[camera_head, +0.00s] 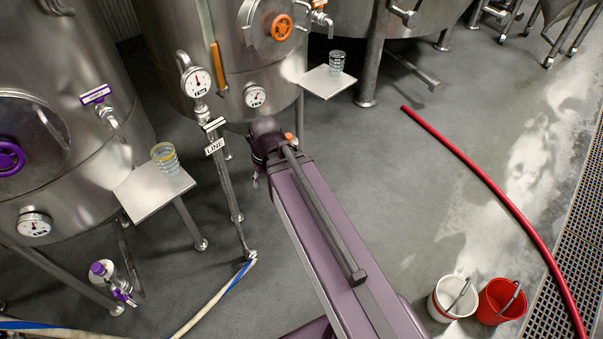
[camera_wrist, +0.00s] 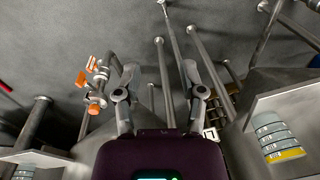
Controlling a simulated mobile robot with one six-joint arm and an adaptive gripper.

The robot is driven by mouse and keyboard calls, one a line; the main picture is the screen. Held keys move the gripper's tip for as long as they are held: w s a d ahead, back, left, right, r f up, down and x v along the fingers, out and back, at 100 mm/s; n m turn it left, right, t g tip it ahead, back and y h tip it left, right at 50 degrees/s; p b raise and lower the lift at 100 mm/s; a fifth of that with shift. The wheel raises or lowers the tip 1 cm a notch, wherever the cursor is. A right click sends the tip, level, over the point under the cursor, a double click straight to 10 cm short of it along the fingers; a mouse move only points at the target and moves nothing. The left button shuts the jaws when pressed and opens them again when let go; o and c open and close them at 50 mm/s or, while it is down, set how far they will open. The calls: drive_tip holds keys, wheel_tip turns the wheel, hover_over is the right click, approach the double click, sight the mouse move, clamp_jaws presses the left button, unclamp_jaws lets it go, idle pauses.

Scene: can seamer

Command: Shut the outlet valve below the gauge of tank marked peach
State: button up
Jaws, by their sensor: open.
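The tank with orange fittings (camera_head: 228,60) stands in the middle of the head view. I cannot read a peach mark on it. Its gauge (camera_head: 255,96) sits low on its front. Below the gauge, my arm hides most of the outlet valve; a small orange bit (camera_head: 289,136) shows beside the arm. In the wrist view the outlet valve (camera_wrist: 98,78), metal with orange parts, is left of my gripper (camera_wrist: 160,76), close to the left finger. My gripper is open, with nothing held between its fingers. I cannot tell whether the finger touches the valve.
A purple-fitted tank (camera_head: 60,75) stands at left, with its purple valve (camera_head: 105,271) low down. A shelf with a glass (camera_head: 165,158) and a pipe marked LINE (camera_head: 222,175) stand between. A red hose (camera_head: 480,175) and buckets (camera_head: 500,300) lie right; floor between is clear.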

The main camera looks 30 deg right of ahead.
drive_tip(key=w+d+f+n+t+y+b, duration=0.25)
drive_tip(key=w+d+f+b, duration=0.2)
drive_tip(key=f+b, duration=0.55)
drive_tip(key=w+d+f+t+b, duration=0.3)
drive_tip(key=d+f+t+b, duration=0.2)
drive_tip(key=d+f+b, duration=0.3)
drive_tip(key=w+d+f+t+y+b, duration=0.1)
drive_tip(key=w+d+f+t+b, duration=0.3)
drive_tip(key=d+f+b, duration=0.4)
drive_tip(key=d+n+b, duration=0.1)
drive_tip(key=d+b, duration=0.5)
drive_tip(key=b, duration=0.4)
drive_tip(key=shift+w+t, duration=0.15)
drive_tip(key=shift+t, duration=0.2)
drive_tip(key=shift+w+f, duration=0.1)
drive_tip(key=shift+w, duration=0.05)
drive_tip(key=b+x, duration=0.5)
drive_tip(key=x, duration=0.8)
drive_tip(key=shift+w+a+f, duration=0.1)
drive_tip(key=shift+w+f, duration=0.05)
